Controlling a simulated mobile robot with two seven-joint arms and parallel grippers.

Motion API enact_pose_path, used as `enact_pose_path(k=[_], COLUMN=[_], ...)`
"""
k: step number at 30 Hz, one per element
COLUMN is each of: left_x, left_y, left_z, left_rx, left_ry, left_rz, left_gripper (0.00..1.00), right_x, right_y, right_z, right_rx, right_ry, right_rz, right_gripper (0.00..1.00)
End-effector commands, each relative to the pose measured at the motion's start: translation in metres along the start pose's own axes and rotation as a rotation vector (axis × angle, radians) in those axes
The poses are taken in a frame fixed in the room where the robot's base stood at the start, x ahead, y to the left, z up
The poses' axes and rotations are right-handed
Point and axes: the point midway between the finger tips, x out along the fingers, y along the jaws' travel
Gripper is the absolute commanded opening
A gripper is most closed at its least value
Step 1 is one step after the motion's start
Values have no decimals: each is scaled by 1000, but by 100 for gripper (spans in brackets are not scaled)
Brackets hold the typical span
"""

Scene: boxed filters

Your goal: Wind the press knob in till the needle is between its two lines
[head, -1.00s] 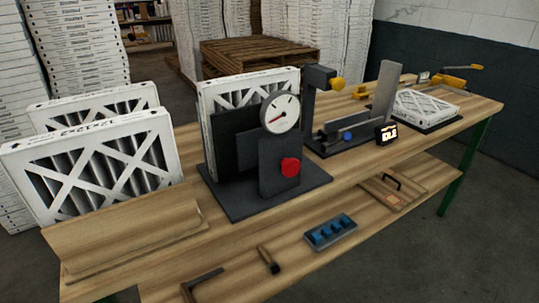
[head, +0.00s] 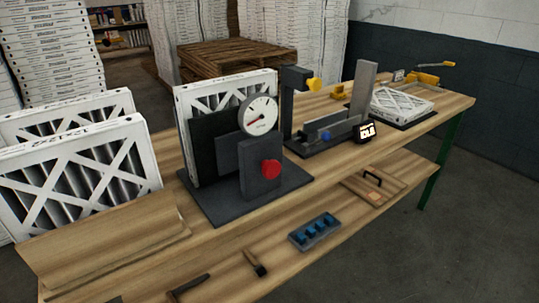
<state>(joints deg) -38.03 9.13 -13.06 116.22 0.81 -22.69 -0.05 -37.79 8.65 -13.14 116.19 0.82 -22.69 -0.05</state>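The press (head: 258,190) is a dark grey stand on a flat base plate near the middle of the bench. Its red press knob (head: 271,169) sits on the front block, facing me. A round white dial (head: 258,115) is mounted above the knob; its red needle points to the lower left. The dial's two lines are too small to make out. A white-framed boxed filter (head: 225,92) stands upright in the press behind the dark plates. Neither of my grippers is in view, and nothing touches the knob.
Two filters stand at the left (head: 80,180) beside flat brown boards (head: 105,240). Right of the press are a dark fixture with a yellow knob (head: 314,85), a small display (head: 367,132) and a flat-lying filter (head: 400,104). The lower shelf holds a blue-topped tray (head: 314,232) and tools.

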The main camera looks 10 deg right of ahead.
Motion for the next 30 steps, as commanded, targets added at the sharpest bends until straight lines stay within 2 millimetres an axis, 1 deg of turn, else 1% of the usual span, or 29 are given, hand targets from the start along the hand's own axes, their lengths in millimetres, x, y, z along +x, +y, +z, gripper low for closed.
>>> enact_pose_path(k=[14,29,30], left_x=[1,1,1], left_y=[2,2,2], left_z=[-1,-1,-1], left_rx=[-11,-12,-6], left_ry=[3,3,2], left_rz=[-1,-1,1], left_gripper=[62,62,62], right_x=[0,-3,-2], right_y=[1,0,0], right_z=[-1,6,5], right_rx=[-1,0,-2], right_ry=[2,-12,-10], right_rz=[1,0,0], right_gripper=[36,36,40])
